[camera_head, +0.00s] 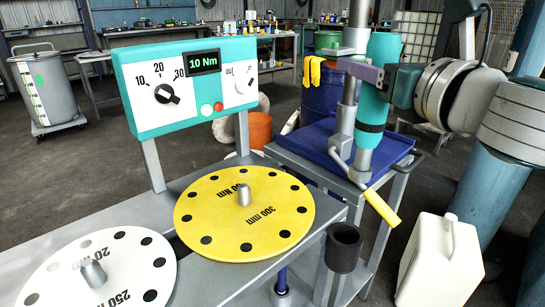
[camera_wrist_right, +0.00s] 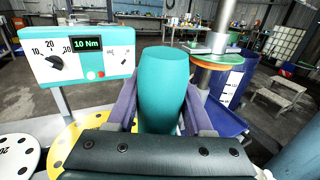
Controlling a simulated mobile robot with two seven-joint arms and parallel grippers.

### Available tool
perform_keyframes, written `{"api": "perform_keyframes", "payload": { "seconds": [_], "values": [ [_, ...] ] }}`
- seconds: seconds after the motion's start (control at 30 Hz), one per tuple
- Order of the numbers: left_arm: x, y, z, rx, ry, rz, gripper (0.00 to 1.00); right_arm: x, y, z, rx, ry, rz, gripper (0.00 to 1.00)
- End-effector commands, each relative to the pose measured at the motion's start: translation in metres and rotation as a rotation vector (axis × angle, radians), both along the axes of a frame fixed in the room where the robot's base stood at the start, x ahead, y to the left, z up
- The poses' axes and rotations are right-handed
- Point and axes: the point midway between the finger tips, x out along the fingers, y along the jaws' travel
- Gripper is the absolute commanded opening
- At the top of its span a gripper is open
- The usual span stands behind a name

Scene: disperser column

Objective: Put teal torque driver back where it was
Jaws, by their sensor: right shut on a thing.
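The teal torque driver (camera_head: 373,98) is upright in the head view, with a dark band near its lower end and a grey tip below. My right gripper (camera_head: 362,71) is shut around its upper body, with purple fingers on either side. In the right wrist view the teal body (camera_wrist_right: 163,85) stands between the two fingers (camera_wrist_right: 160,105). The driver is in the air, in front of the metal column. A black cup-like holder (camera_head: 343,246) is fixed at the bench's right edge, below and left of the driver; its top is open. My left gripper is not in view.
The teal control panel (camera_head: 190,83) reads 10 Nm. A yellow disc (camera_head: 215,215) and a white disc (camera_head: 130,262) lie on the grey bench. A crank with a yellow handle (camera_head: 382,207) juts below the driver. A white canister (camera_head: 440,262) stands at right.

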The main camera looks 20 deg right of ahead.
Motion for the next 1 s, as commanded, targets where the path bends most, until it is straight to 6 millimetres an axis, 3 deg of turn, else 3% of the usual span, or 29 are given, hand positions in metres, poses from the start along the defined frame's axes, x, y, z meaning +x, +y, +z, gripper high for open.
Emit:
{"api": "perform_keyframes", "payload": {
  "seconds": [0.17, 0.6, 1.0],
  "values": [
    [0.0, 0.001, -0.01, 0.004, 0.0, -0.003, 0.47, 0.004, -0.005, -0.022, 0.0, -0.003, -0.044, 0.0],
    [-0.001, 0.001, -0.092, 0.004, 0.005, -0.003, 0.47, 0.004, -0.005, -0.144, 0.001, -0.004, -0.045, 0.0],
    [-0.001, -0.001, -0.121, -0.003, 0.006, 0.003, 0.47, 0.004, -0.005, -0.182, 0.0, -0.004, -0.044, 0.0]
  ]
}}
